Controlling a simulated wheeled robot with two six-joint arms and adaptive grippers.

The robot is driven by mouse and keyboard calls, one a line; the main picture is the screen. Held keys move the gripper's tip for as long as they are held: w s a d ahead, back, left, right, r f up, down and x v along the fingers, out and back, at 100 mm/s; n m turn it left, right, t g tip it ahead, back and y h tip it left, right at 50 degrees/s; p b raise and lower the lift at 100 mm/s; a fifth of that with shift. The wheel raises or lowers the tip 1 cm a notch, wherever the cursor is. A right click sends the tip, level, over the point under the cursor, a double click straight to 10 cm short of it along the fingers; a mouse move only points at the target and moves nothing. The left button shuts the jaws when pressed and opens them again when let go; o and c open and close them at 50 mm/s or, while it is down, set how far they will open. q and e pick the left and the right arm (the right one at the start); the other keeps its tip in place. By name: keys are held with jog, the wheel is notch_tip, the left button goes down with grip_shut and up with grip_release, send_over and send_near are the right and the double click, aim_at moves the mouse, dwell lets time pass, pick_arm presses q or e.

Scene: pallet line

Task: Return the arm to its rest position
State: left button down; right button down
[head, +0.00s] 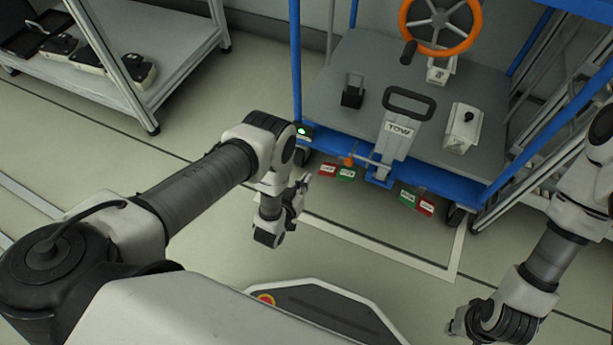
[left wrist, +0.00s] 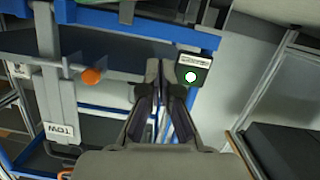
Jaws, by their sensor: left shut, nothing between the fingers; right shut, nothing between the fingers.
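My left arm reaches in from the left in the head view. Its gripper (head: 299,190) hangs in front of the blue cart, over the floor. In the left wrist view the left gripper's fingers (left wrist: 163,72) are together with nothing between them, pointing toward the cart's blue frame.
The blue cart (head: 330,90) carries a TOW handle (head: 397,128), an orange handwheel (head: 440,22) and a grey box (head: 463,130). A shelf rack (head: 150,95) stands at the upper left. Floor between is clear.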

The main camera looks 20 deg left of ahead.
pick_arm(q)
jog(key=shift+w+r, duration=0.1)
jog(key=w+a+r, duration=0.3)
jog(key=w+r, duration=0.3)
jog(key=r, duration=0.5)
jog(key=s+a+g+y, duration=0.15)
jog(key=s+g, duration=1.35)
jog(key=s, duration=1.8)
notch_tip(320, 180, up, 35)
jog(key=p, duration=3.5)
jog(key=shift+f+m+p, duration=0.15)
jog(key=shift+m+p, duration=0.15)
jog(key=shift+p, duration=0.1)
